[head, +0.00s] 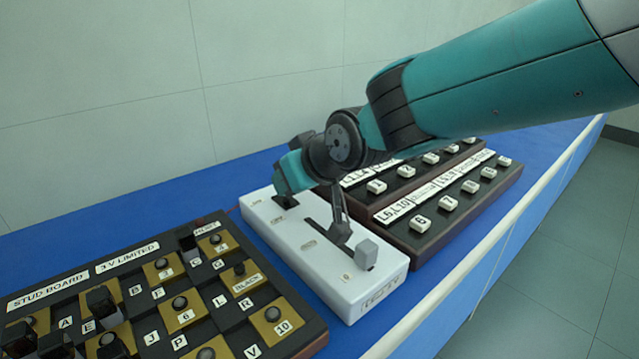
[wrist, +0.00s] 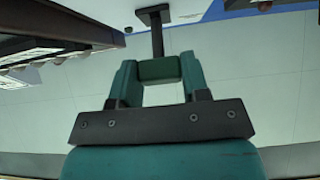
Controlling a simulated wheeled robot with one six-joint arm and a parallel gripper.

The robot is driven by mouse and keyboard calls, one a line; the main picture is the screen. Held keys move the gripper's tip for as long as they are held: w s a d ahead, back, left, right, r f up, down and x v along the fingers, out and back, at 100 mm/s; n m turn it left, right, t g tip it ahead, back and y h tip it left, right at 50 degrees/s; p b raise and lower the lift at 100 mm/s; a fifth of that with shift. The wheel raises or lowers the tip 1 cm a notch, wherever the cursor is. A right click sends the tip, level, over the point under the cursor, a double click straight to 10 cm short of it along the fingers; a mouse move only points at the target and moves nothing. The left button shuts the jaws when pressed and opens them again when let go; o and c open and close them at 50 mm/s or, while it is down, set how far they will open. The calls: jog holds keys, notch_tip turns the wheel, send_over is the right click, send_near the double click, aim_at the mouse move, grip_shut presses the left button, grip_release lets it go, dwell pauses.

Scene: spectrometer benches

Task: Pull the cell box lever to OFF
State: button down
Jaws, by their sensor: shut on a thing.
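The white cell box (head: 325,285) stands on the blue bench, with a dark slot, small labels on top and a front label too small to read. My gripper (head: 290,185) is low over its far left end, beside a dark fitting (head: 285,201) on its top. In the wrist view my gripper (wrist: 158,82) is shut on a dark green block (wrist: 158,68), which looks like the lever's handle. A black stem (wrist: 156,38) runs from it to a dark plate. A grey block (head: 366,252) sits at the box's near end. My wrist hides part of the top.
The stud board (head: 235,318) with black pegs and brass squares lies at the front left. Wooden-edged key panels (head: 450,220) stand close on the right of the box. A pale wall rises behind. The bench's front edge (head: 450,275) runs along the right.

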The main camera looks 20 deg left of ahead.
jog(key=shift+r, duration=0.15)
jog(key=c, duration=0.6)
grip_release()
jog(key=v, duration=1.7)
jog(key=shift+d, duration=0.2)
